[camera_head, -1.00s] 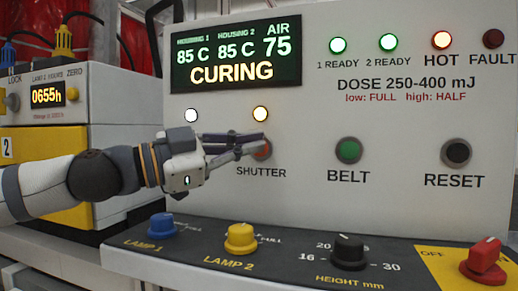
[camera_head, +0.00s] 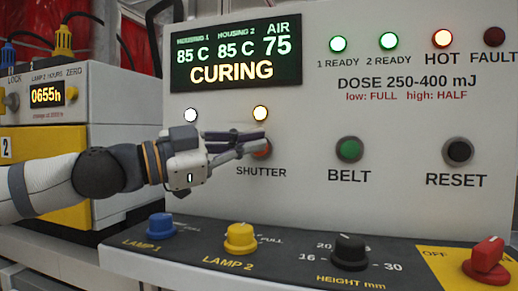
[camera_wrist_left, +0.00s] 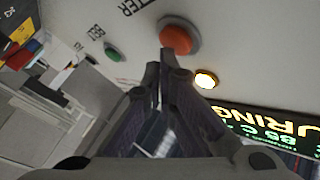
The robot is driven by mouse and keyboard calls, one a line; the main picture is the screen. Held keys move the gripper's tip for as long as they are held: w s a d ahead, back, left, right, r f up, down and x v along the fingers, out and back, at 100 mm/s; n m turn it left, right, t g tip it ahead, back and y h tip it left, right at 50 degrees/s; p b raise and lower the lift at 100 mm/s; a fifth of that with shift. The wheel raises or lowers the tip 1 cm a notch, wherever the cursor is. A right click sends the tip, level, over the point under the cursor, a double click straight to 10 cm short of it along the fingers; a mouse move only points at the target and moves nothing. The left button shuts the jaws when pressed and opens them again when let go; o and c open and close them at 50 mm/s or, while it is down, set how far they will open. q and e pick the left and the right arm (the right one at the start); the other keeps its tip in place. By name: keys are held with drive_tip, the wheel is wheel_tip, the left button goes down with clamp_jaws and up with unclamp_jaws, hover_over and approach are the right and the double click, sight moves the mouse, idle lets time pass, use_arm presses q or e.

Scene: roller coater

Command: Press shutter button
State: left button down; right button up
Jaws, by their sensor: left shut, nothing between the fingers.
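The orange shutter button (camera_head: 264,152) sits in a grey ring on the upright panel above the label SHUTTER, partly hidden by my fingers. It also shows in the left wrist view (camera_wrist_left: 177,40), just beyond the fingertips. My left gripper (camera_head: 264,141) comes in from the left with its fingers shut and empty. In the left wrist view its fingertips (camera_wrist_left: 164,65) meet close to the button's near edge. I cannot tell whether they touch it. My right gripper is not in view.
The green BELT button (camera_head: 348,150) and black RESET button (camera_head: 457,152) are to the right. The display (camera_head: 236,56) reads CURING. A yellow light (camera_head: 260,113) is lit above the shutter button. Knobs (camera_head: 240,237) stand on the ledge below. A lamp unit (camera_head: 60,95) stands at left.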

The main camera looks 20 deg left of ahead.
use_arm(q)
drive_tip(key=shift+w, duration=0.45)
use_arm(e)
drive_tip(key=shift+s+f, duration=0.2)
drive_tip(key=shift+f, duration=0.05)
use_arm(q)
drive_tip(key=shift+s, duration=0.85)
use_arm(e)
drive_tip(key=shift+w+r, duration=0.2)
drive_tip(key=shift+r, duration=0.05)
use_arm(q)
drive_tip(key=s+p, duration=0.2)
drive_tip(key=s, duration=0.3)
drive_tip(key=shift+a, duration=0.1)
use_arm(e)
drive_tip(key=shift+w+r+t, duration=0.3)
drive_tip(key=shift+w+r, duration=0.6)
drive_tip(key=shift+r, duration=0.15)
